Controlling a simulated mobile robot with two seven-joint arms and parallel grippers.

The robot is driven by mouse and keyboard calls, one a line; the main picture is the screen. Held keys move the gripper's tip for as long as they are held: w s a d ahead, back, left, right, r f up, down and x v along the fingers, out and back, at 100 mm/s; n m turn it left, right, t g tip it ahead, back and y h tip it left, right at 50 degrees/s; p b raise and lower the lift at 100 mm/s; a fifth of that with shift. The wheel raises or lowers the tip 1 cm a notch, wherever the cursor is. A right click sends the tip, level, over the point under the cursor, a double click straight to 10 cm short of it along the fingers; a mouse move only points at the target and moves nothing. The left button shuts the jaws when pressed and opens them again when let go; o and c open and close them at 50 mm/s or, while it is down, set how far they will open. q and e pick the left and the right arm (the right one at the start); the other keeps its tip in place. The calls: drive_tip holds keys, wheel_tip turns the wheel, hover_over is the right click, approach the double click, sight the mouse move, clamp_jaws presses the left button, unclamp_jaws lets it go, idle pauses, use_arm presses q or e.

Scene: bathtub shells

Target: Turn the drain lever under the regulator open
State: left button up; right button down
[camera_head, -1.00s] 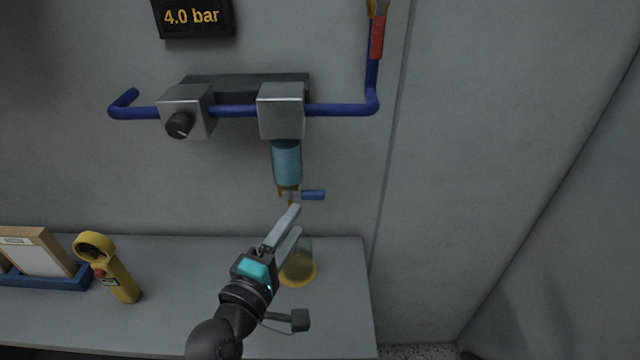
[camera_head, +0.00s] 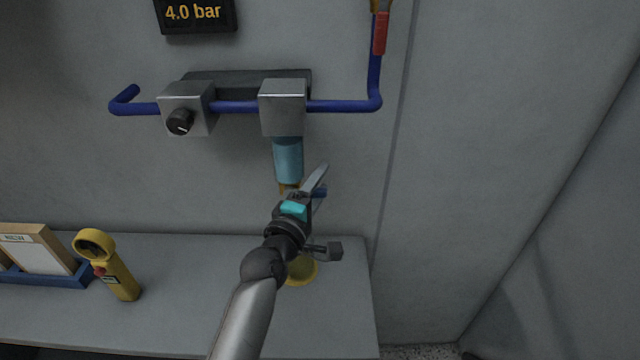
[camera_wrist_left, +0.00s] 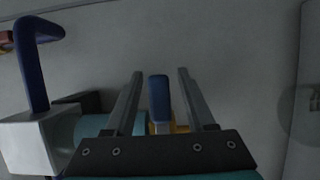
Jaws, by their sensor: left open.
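The drain lever has a blue handle (camera_head: 320,193) and sits on a brass fitting (camera_head: 288,187) under the teal regulator bowl (camera_head: 288,160). The handle points right in the head view and is partly hidden by my gripper. In the left wrist view the blue handle (camera_wrist_left: 159,97) stands between the two grey fingers, with a gap on each side. My left gripper (camera_head: 318,176) is open, with its fingers on either side of the handle; it also shows in the left wrist view (camera_wrist_left: 158,80). My right gripper is not in view.
A regulator block (camera_head: 283,108) and a knob block (camera_head: 187,108) sit on a blue pipe (camera_head: 345,106) on the wall. A yellow-bottomed cup (camera_head: 303,271) stands below, partly hidden by my arm.

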use_arm(q)
clamp_jaws()
idle(0.4)
idle(1.0)
